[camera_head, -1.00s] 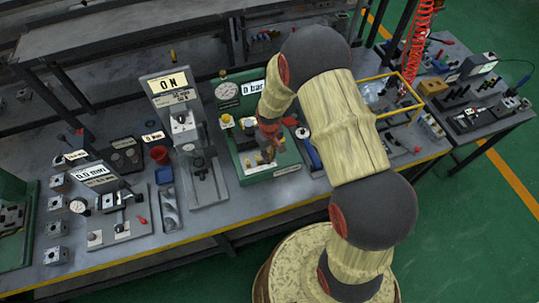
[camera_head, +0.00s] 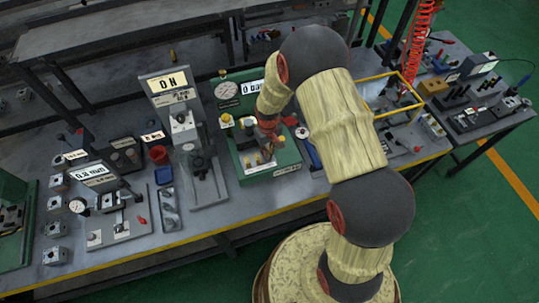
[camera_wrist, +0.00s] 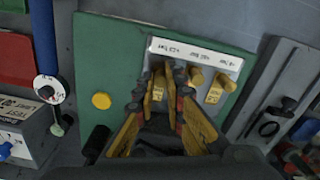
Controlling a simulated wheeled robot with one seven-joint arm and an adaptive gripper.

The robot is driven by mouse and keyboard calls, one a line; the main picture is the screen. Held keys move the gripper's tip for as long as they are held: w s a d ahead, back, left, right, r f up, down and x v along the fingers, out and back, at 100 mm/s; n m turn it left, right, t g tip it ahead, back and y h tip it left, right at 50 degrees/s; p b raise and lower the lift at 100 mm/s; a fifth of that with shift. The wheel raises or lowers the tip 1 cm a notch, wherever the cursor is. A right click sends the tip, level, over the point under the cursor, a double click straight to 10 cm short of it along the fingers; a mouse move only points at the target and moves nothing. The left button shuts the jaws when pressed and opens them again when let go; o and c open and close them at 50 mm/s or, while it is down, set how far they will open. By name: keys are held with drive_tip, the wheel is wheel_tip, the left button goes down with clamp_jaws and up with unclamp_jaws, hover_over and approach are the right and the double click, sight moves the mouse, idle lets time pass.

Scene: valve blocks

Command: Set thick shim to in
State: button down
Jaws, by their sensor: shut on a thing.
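The green test stand (camera_head: 230,120) carries a dial and a "0 bar" display in the head view. In the wrist view, its green base (camera_wrist: 120,60) has a white label strip (camera_wrist: 195,52) and a row of small yellow pieces. My gripper (camera_wrist: 165,90) is over this row, its fingers shut on the yellow piece at the row's left end (camera_wrist: 158,86). Two other yellow pieces (camera_wrist: 196,78) (camera_wrist: 215,92) stand to its right. I cannot read which one is the thick shim. In the head view, my arm partly hides the stand, and my gripper (camera_head: 267,140) is small there.
A grey fixture (camera_wrist: 275,95) stands close on the right in the wrist view. A round dial (camera_wrist: 47,88) and a blue bar (camera_wrist: 42,35) are on the left. In the head view, a yellow frame (camera_head: 385,95) stands right of my arm.

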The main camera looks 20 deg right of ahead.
drive_tip(key=w, duration=0.3)
drive_tip(key=shift+w+f+b, duration=0.1)
drive_tip(key=shift+b, duration=0.2)
drive_tip(key=shift+r, duration=0.2)
drive_tip(key=c, duration=2.1)
unclamp_jaws()
drive_tip(key=shift+w, duration=0.1)
wheel_tip(320, 180, up, 12)
drive_tip(key=shift+f, duration=0.1)
